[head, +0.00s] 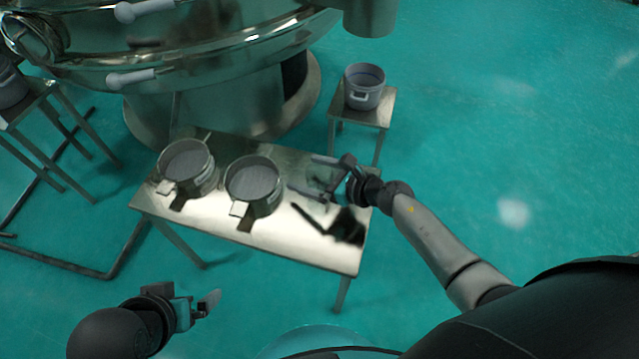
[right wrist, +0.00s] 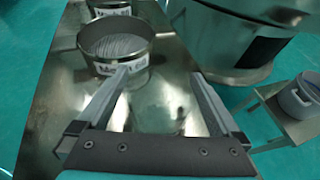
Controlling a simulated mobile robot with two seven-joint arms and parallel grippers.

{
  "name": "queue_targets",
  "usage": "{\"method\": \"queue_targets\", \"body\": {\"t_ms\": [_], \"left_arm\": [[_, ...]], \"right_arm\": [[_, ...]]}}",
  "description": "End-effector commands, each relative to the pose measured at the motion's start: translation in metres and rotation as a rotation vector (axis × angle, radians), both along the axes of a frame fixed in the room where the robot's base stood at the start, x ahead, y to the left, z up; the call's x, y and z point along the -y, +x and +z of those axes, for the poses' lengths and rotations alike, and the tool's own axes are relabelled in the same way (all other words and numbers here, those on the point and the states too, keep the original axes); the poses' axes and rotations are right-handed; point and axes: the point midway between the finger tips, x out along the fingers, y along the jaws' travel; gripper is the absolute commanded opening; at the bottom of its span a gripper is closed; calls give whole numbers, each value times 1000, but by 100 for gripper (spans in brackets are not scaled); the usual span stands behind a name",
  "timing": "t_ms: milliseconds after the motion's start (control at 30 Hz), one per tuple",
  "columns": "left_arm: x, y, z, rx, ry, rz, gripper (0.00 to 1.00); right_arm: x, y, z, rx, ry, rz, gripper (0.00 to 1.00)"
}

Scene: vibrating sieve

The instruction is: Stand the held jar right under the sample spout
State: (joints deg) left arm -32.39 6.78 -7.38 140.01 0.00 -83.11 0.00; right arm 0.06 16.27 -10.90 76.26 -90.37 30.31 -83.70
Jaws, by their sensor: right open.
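My right gripper (head: 322,177) is open over the right end of the metal table (head: 275,240). Its two fingers are spread wide in the right wrist view (right wrist: 160,80). A faint clear outline shows between them over the shiny table top; I cannot tell whether it is a glass jar or a reflection. No jar shows plainly in either view. A wide metal spout (head: 370,14) hangs from the large machine at the top; I cannot tell whether it is the sample spout. My left gripper (head: 197,308) is at the lower left, away from the table, its jaws unclear.
Two round metal pans (head: 187,163) (head: 254,184) stand on the table, left of my right gripper. A grey bucket (head: 364,86) stands on a small stool (head: 382,108) behind it. The machine (head: 220,60) fills the upper left. The green floor at right is clear.

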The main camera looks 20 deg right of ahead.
Motion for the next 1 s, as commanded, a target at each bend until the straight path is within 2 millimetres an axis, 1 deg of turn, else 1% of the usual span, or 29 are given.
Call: {"method": "queue_targets", "body": {"t_ms": [167, 200, 1000], "left_arm": [[0, 0, 0, 0, 0, 0, 100], [0, 0, 0, 0, 0, 0, 100], [0, 0, 0, 0, 0, 0, 100]], "right_arm": [[0, 0, 0, 0, 0, 0, 100], [0, 0, 0, 0, 0, 0, 98], [0, 0, 0, 0, 0, 0, 8]]}}
